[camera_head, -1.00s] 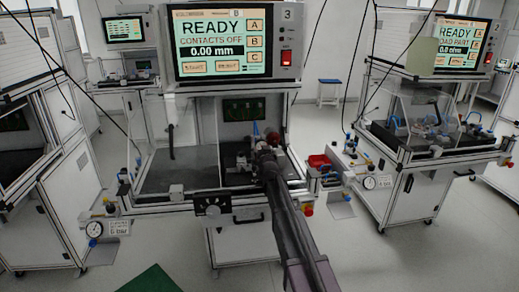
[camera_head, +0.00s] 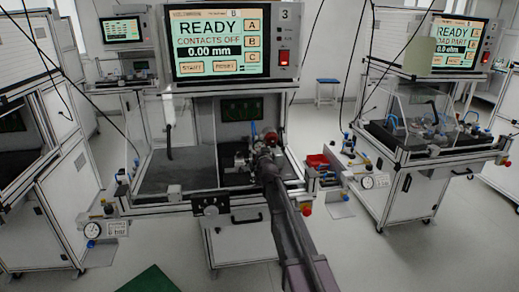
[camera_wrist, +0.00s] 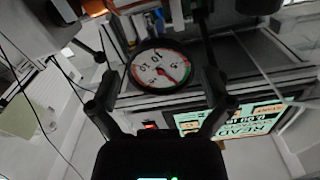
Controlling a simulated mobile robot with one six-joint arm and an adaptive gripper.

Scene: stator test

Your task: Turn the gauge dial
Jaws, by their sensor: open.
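In the wrist view a round gauge dial (camera_wrist: 160,68) has a white face, black figures, a red needle and a rim with green and red marks. It appears upside down. My gripper (camera_wrist: 156,62) is open, with one dark finger on each side of the dial in the picture. I cannot tell whether either finger touches it. In the head view my gripper (camera_head: 258,152) reaches into the middle test station (camera_head: 178,172), and my arm and gripper hide this dial there.
A red bin (camera_head: 317,161) is to the right.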

